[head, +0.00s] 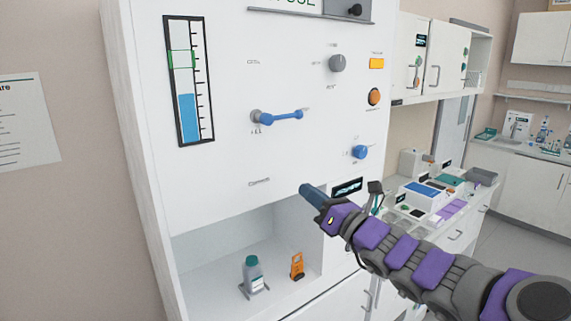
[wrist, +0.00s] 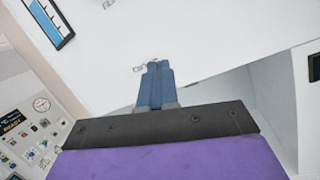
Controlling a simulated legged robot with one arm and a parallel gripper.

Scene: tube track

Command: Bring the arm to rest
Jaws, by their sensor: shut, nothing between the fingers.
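My gripper (head: 312,194) is in front of the white cabinet (head: 225,190), near the right end of its open niche. Its blue fingers are together and empty; they also show in the wrist view (wrist: 156,85), pointing at the white panel. My purple and grey arm reaches in from the lower right of the head view. The gripper appears apart from the blue lever (head: 283,116) and the blue knob (head: 361,152) above it, though its exact distance from the panel is hard to tell.
The panel also has a gauge with blue fill (head: 187,115), a grey knob (head: 337,63) and an orange button (head: 374,96). In the niche stand a capped bottle (head: 252,275) and an orange item (head: 297,266). A counter with trays (head: 422,192) is at right.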

